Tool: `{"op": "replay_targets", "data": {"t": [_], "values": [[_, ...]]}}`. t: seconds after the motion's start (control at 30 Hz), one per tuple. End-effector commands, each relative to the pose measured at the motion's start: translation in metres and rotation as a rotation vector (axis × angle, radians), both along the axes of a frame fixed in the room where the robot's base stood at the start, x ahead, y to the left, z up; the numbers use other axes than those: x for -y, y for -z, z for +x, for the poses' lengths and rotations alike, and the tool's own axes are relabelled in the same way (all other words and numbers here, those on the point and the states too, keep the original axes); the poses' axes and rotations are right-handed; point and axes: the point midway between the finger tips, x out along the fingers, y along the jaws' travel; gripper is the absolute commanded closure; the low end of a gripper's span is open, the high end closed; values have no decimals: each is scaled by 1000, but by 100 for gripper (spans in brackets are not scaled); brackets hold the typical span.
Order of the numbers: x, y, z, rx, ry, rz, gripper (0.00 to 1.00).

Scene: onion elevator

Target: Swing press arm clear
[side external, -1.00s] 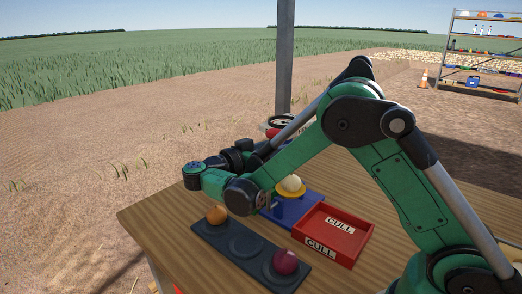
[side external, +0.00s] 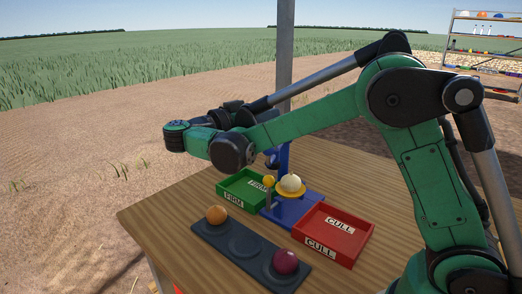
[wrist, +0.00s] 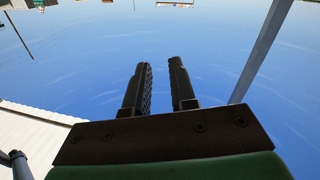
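The press is a blue stand (side external: 284,160) with a blue base at the middle of the table in the side view. A white onion (side external: 291,184) sits on its yellow dish (side external: 290,194). A yellow knob (side external: 268,181) on a short grey stem shows just left of the onion. My forearm covers the top of the press, so I cannot tell how the press arm lies. My gripper (wrist: 161,64) is open and empty in the wrist view, with sky behind its fingers. In the side view my wrist is raised left of the press, and the fingers are not clearly visible.
A green FIRM tray (side external: 233,201) stands left of the press and a red CULL tray (side external: 355,249) right of it. In front, a dark rack (side external: 218,239) holds an orange-brown onion (side external: 216,215) and a purple onion (side external: 286,261). A metal post (side external: 285,75) rises behind.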

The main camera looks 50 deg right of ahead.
Motion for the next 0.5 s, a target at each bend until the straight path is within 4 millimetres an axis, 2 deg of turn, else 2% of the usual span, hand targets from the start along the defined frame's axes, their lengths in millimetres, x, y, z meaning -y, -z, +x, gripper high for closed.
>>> {"op": "replay_targets", "data": {"t": [0.03, 0.07, 0.17, 0.2, 0.3, 0.5], "values": [[0, -9, 0, 0, 0, 0, 96], [0, -16, 0, 0, 0, 0, 100], [0, -42, -1, 0, 0, 0, 100], [10, -40, -3, -12, 28, 44, 100], [43, -18, -13, -50, 132, 241, 100], [91, 22, -45, -52, 337, 696, 100]]}}
